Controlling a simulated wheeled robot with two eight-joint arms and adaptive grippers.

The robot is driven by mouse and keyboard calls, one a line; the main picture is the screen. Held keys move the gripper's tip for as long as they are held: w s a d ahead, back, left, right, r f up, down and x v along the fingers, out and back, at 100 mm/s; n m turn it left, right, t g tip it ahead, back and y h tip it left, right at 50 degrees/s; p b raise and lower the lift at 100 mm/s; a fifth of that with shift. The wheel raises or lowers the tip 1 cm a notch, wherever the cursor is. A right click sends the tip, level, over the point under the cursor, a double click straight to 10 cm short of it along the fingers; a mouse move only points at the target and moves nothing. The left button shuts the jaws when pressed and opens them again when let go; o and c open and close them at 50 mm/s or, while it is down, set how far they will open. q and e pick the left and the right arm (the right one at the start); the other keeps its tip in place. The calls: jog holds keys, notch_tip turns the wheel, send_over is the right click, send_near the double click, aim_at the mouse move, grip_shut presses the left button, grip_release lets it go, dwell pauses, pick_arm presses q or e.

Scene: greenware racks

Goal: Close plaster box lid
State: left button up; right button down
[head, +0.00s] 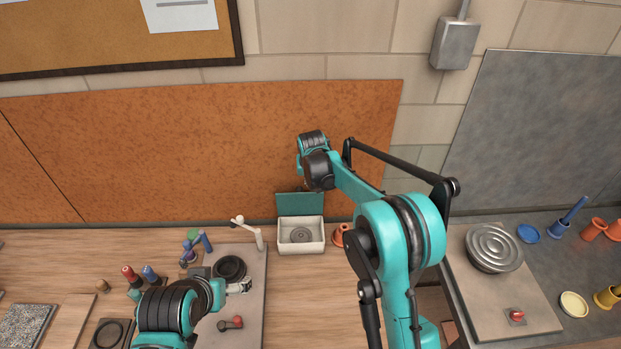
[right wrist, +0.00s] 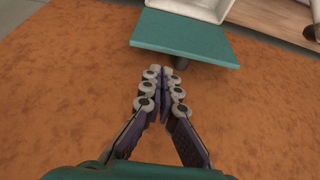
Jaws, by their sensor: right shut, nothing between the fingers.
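The plaster box (head: 301,247) is a white open box on the wooden bench by the wall, with a round grey drain-like shape inside. Its teal lid (head: 300,203) stands raised at the back edge. In the right wrist view the lid (right wrist: 186,38) lies just beyond my fingertips, with part of the white box (right wrist: 195,8) above it. My right gripper (right wrist: 162,74) is shut and empty, close to the lid's free edge; I cannot tell if it touches. In the head view my wrist mostly hides it. My left gripper (head: 240,286) is low over the grey board; its jaw state is unclear.
An orange board (head: 200,140) covers the wall behind the box. A terracotta pot (head: 338,236) stands right of the box. A small white-headed lamp-like stand (head: 258,238) is at its left. A dark ring (head: 230,268) lies by my left gripper.

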aim_at(310, 193)
jog(key=x, duration=0.5)
pick_arm(q)
jog(key=shift+f, duration=0.1)
pick_arm(e)
jog(key=shift+s+f+t+b, duration=0.15)
jog(key=shift+s+t+b, duration=0.25)
jog(key=shift+s+b, duration=0.35)
pick_arm(q)
jog(key=shift+f+b, duration=11.2)
jog(key=shift+f, duration=0.7)
pick_arm(e)
jog(key=s+f+t, duration=0.8)
jog(key=s+f, duration=0.4)
jog(key=s, duration=0.1)
jog(key=shift+s+t, duration=0.2)
jog(key=shift+t, duration=0.1)
